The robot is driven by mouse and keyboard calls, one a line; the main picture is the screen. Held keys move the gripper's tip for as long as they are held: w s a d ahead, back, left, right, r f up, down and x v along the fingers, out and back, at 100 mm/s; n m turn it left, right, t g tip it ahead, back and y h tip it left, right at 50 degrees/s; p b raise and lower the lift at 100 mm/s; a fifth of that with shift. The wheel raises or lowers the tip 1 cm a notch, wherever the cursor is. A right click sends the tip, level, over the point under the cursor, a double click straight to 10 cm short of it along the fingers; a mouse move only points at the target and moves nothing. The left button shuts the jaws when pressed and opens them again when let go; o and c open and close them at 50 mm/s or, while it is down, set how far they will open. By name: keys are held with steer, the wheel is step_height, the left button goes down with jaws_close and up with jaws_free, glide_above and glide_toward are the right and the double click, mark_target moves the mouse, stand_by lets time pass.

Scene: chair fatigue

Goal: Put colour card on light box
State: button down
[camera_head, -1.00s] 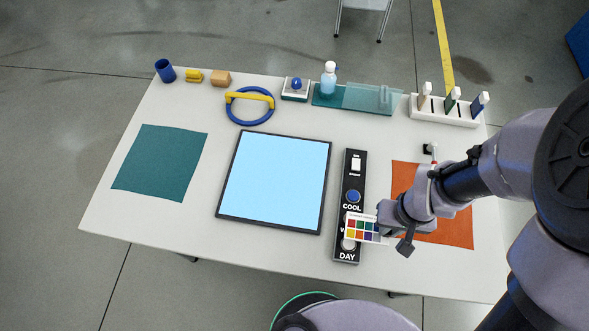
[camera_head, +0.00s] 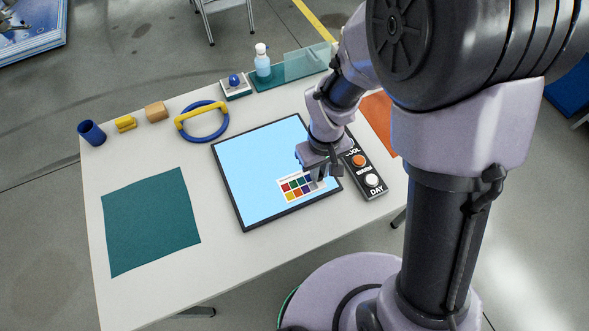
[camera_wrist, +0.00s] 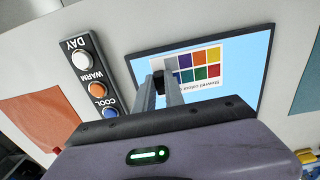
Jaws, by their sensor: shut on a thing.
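The colour card (camera_head: 298,187), white with rows of coloured squares, is over the lower right part of the light box (camera_head: 250,164). The light box is a flat pale-blue lit panel with a dark frame. My gripper (camera_head: 320,178) is shut on the card's right edge. In the wrist view the card (camera_wrist: 200,66) extends beyond the fingers of my gripper (camera_wrist: 164,80), over the lit panel (camera_wrist: 250,75). The card looks flat and close to the panel; I cannot tell whether it touches. My arm hides the panel's right edge in part.
The button panel (camera_head: 371,181) with COOL, WARM and DAY stands just right of the light box. A teal mat (camera_head: 150,220) lies left. A blue ring with a yellow bar (camera_head: 202,121), a wooden block (camera_head: 156,111) and a blue cup (camera_head: 91,132) stand along the back.

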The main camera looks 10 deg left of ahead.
mark_target(293, 187)
steer(key=a, duration=0.1)
steer(key=w+a, duration=0.1)
steer(key=a, duration=0.1)
steer(key=w+a, duration=0.1)
steer(key=a, duration=0.1)
steer(key=shift+a+f+b, duration=0.25)
steer(key=shift+f+b, duration=0.1)
step_height(293, 187, down, 3)
steer(key=shift+d+f+b, duration=0.1)
steer(key=shift+f+b, duration=0.1)
steer(key=shift+b, duration=0.5)
steer(key=shift+f, duration=0.2)
steer(key=c, duration=1.4)
jaws_free()
steer(key=shift+r, duration=0.1)
